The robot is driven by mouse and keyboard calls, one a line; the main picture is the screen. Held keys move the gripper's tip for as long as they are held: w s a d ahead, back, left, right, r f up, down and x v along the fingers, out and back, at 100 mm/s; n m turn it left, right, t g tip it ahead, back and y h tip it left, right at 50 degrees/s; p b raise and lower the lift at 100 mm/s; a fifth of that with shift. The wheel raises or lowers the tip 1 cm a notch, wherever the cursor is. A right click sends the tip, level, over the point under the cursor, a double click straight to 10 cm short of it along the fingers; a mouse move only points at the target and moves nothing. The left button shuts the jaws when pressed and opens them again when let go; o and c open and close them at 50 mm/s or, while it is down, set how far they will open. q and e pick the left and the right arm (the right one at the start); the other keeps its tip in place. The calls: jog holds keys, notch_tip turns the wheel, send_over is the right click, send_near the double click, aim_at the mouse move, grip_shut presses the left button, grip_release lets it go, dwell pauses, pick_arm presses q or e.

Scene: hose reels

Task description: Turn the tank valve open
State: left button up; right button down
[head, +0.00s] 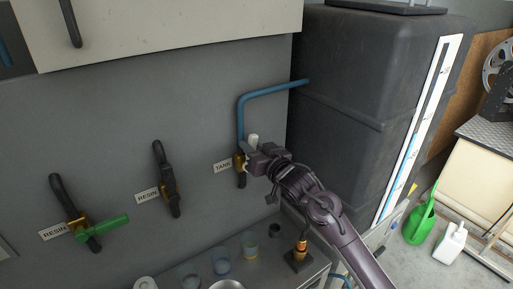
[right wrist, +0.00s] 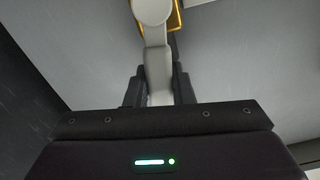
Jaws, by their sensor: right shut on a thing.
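The tank valve (head: 240,163) is a brass fitting on the grey wall, right of a label reading TANK (head: 222,166). A blue pipe (head: 240,118) rises from it. Its pale handle (head: 252,140) shows just above my right gripper (head: 258,160). In the right wrist view the pale handle (right wrist: 156,58) runs down between the two dark fingers of my right gripper (right wrist: 158,88), which is shut on it. Some brass (right wrist: 175,18) shows behind the handle's round end. The gripper hides part of the valve in the head view. My left gripper is not in view.
Two RESIN valves are on the wall at left, one with a green handle (head: 103,227), one dark (head: 168,184). A big dark tank (head: 350,80) stands right of the valve. Several cups stand on the bench below, near a brass-topped fitting (head: 301,248). A green watering can (head: 421,222) is on the floor.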

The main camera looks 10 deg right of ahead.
jog(key=shift+s+a+f+n, duration=0.2)
jog(key=shift+a+n, duration=0.45)
jog(key=shift+n, duration=0.45)
jog(key=c, duration=1.2)
grip_release()
jog(key=shift+r, duration=0.1)
jog(key=shift+c, duration=0.2)
jog(key=shift+s, duration=0.1)
jog(key=b+v, duration=0.3)
jog(key=v, duration=0.4)
jog(key=shift+s, duration=0.3)
jog(key=shift+d+r, duration=0.1)
